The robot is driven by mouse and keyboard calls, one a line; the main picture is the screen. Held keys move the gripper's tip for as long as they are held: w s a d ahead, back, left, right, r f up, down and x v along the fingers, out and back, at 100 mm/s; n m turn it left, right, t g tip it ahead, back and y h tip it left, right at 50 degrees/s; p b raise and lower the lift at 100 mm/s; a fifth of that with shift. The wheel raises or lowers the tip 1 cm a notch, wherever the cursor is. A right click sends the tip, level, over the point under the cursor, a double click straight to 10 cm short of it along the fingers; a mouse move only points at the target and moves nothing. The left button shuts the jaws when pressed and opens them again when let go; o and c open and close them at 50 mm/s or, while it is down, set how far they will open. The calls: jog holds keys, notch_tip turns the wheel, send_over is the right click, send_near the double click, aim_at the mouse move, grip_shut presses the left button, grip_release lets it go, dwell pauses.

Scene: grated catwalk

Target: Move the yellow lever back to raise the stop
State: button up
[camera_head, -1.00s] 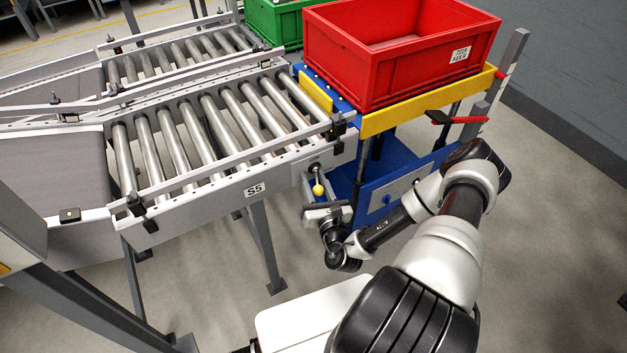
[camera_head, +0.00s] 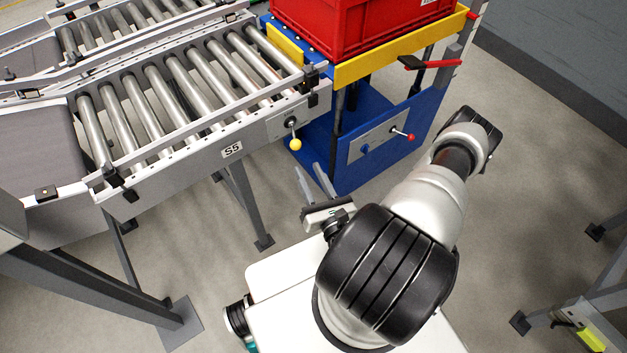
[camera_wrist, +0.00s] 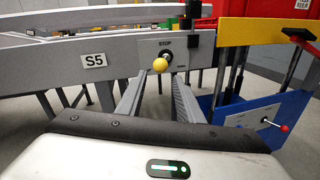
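The yellow lever is a short rod with a yellow ball knob (camera_head: 295,145), on a grey plate on the side of the conveyor marked S5. In the wrist view the yellow knob (camera_wrist: 160,64) hangs under the word STOP, beyond my fingertips. My gripper (camera_head: 315,168) is open and empty, below and in front of the knob and apart from it. Its two fingers (camera_wrist: 158,90) show in the wrist view, spread to either side below the knob. The stop itself is probably the yellow plate (camera_head: 285,43) standing at the roller end; I cannot be sure.
A red crate (camera_head: 350,25) sits on a blue lift table with a yellow front bar (camera_head: 400,52). The blue table's panel (camera_head: 380,138) has a red-knobbed lever (camera_head: 411,137) and a blue knob. A red-handled clamp (camera_head: 425,64) juts out at the right. Conveyor legs stand lower left.

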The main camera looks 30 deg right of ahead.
jog(key=shift+s+a, duration=0.1)
jog(key=shift+s, duration=1.15)
